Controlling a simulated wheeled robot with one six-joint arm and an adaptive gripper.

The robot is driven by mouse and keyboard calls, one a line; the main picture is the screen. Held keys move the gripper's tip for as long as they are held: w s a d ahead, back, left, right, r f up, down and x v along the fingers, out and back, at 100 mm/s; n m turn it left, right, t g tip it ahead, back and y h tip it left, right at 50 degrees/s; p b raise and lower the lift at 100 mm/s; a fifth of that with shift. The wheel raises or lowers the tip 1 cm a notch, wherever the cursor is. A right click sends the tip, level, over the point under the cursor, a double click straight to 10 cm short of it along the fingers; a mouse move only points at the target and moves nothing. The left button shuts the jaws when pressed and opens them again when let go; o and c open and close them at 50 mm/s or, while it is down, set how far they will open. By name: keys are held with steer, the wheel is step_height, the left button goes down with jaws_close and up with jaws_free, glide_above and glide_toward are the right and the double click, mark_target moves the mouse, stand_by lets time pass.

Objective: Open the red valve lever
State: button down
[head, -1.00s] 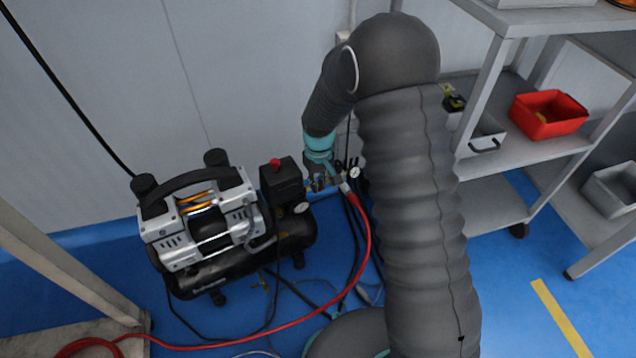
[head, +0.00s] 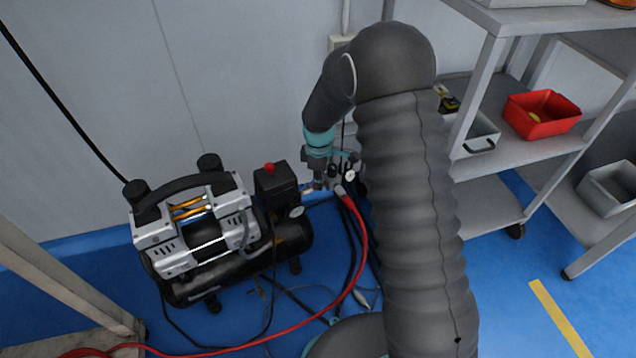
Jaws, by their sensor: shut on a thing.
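My gripper (head: 324,184) is at the outlet fittings to the right of the black air compressor (head: 280,240), pointing down. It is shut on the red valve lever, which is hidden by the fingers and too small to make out. A red hose (head: 362,250) leads away from these fittings with a red end piece (head: 348,202). A small round gauge (head: 350,175) shows just right of the gripper.
The compressor's black switch box (head: 276,190) with a red knob (head: 269,169) stands close left of the gripper. Dark hoses lie on the blue floor. A grey shelf cart (head: 505,150) with a red bin (head: 541,116) stands at right.

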steer(key=shift+w+a+n, duration=0.1)
steer(key=shift+w+n, duration=0.3)
steer(key=shift+n, duration=0.85)
steer(key=shift+w+n, duration=0.35)
steer(key=shift+n, duration=0.85)
steer(key=shift+w+a+n, duration=0.1)
steer(key=shift+w+n, duration=0.3)
steer(key=shift+n, duration=0.85)
steer(key=c, duration=1.2)
jaws_free()
step_height(320, 180, up, 12)
steer(key=shift+w, duration=0.1)
